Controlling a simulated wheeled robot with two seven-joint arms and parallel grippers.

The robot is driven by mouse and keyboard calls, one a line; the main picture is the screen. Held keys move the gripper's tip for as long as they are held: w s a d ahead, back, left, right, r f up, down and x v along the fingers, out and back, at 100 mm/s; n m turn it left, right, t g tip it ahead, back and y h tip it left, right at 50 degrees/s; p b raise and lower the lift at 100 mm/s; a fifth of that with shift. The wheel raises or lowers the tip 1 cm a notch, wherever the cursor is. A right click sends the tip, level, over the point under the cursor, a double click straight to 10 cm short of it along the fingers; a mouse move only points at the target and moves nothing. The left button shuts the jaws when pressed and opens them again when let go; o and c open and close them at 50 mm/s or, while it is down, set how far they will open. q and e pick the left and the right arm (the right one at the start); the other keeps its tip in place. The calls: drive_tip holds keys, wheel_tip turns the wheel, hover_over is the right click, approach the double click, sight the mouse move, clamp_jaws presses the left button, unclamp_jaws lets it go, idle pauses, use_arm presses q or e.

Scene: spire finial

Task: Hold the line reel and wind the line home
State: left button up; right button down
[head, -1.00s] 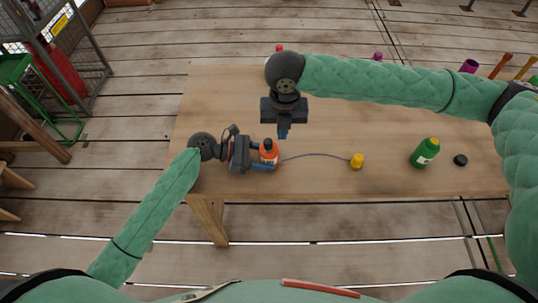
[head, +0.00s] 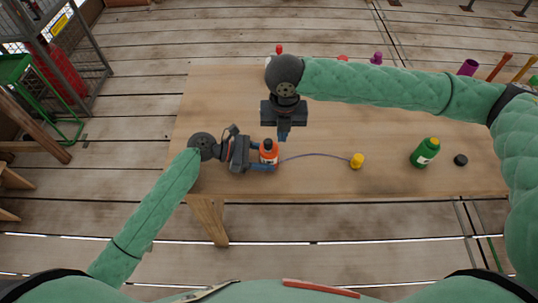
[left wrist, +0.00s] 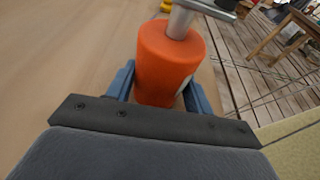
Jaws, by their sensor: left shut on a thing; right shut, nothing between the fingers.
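The line reel is an orange body (head: 268,154) with a dark top, standing on the table near its front left. In the left wrist view the orange reel (left wrist: 168,60) shows a grey metal post and arm on top. My left gripper (head: 264,155) is shut on the reel, with blue fingers on either side. A thin grey line (head: 315,155) runs from the reel to a yellow weight (head: 357,161) on the table to the right. My right gripper (head: 284,136) is shut and empty, pointing down above the table just behind and right of the reel.
A green bottle (head: 425,152) and a small black cap (head: 460,160) are on the right of the wooden table (head: 330,185). Several coloured items, including a purple cup (head: 467,67), stand along the back edge. The table between the yellow weight and green bottle is clear.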

sight(273, 155)
drive_tip(key=shift+f, duration=1)
drive_tip(key=shift+s+a, duration=0.2)
drive_tip(key=shift+a, duration=0.4)
drive_tip(key=shift+s+a, duration=0.5)
drive_tip(key=shift+a, duration=0.05)
idle(1.1)
